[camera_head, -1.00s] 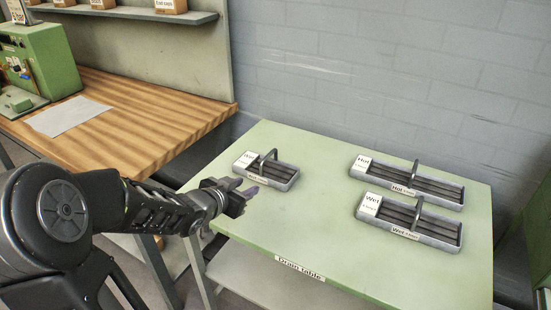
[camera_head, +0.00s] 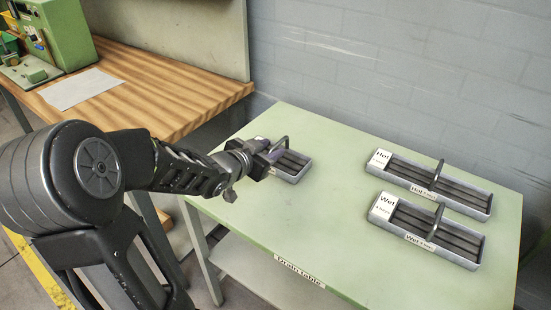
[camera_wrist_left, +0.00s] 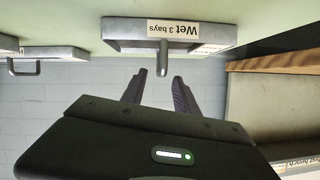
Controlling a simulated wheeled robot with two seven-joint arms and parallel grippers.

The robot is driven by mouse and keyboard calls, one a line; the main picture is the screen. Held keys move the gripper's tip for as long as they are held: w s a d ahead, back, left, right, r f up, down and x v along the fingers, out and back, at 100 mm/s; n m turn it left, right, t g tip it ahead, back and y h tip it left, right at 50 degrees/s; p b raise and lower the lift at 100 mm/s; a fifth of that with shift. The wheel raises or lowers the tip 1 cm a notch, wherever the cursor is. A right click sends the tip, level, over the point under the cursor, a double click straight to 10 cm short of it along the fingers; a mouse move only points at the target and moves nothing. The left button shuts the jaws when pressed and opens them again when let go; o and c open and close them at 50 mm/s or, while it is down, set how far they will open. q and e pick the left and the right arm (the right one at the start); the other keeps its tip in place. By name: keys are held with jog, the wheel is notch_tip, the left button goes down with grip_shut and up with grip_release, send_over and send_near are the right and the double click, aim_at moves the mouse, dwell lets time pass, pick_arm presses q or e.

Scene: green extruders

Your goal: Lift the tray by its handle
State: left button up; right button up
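A small grey tray (camera_head: 293,174) sits at the left end of the green table, its left part hidden behind my left gripper. Its upright handle (camera_head: 286,142) shows beside the gripper. My left gripper (camera_head: 267,150) is at the tray's left side, level with the handle. In the left wrist view, upside down, the tray (camera_wrist_left: 120,42) has a "Wet 3 bays" label, and its handle (camera_wrist_left: 163,58) is in line with the gap between my gripper's open fingers (camera_wrist_left: 161,78). The fingers look apart from the handle. My right gripper is not in view.
Two longer trays, marked Hot (camera_head: 460,193) and Wet (camera_head: 455,250), stand on the right of the green drain table (camera_head: 330,240). The table's middle is clear. A wooden bench (camera_head: 150,95) with a paper and green machine (camera_head: 55,35) is at left; a wall is behind.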

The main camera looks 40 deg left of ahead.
aim_at(277, 144)
pick_arm(q)
jog(key=shift+w, duration=0.2)
jog(key=x, duration=0.5)
jog(key=shift+w+a, duration=0.1)
jog(key=shift+w, duration=0.1)
jog(key=shift+c, duration=0.2)
dwell(0.3)
grip_shut()
jog(key=shift+r, duration=0.1)
dwell(1.2)
